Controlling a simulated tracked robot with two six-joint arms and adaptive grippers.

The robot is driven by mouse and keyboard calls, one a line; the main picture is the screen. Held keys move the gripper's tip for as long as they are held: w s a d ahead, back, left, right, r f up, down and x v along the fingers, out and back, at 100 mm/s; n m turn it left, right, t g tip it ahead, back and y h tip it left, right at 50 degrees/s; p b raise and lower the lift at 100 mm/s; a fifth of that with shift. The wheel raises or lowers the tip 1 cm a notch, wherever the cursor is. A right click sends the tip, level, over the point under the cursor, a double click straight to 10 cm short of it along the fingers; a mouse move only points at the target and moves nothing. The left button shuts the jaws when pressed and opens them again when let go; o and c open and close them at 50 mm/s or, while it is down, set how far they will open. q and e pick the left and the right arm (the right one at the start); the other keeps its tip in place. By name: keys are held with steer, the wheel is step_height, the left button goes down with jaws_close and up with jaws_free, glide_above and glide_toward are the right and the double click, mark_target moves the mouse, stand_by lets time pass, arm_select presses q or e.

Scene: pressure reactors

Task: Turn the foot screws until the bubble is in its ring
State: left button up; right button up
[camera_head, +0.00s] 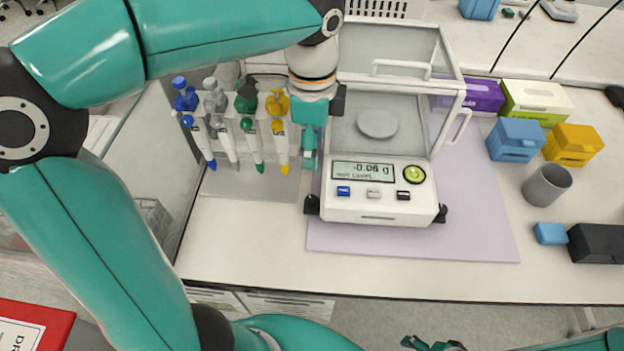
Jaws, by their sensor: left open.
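A white balance (380,205) stands on a lilac mat, its display (363,171) reading about -0.06 g over small text like "Not Level". A round green bubble level (414,174) with a dark rim is right of the display; the bubble's place in its ring is too small to tell. A black foot screw (312,205) shows at the front left corner and another foot screw (441,213) at the front right. My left gripper (311,158) points down, open, beside the balance's left side, above the left foot screw and apart from it. My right gripper (430,343) is partly cut off at the bottom edge.
A rack of coloured pipettes (240,130) stands close left of my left gripper. Blue (516,140) and yellow boxes (573,145), a grey cup (547,185) and a black block (598,243) stand at right. The mat (480,235) is clear in front of the balance.

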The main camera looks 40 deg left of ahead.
mark_target(312, 199)
arm_select(q)
step_height(312, 199, down, 17)
steer(key=shift+r+b, duration=0.15)
steer(key=shift+b, duration=0.25)
jaws_close()
steer(key=shift+n+b, duration=0.45)
steer(key=shift+n, duration=0.35)
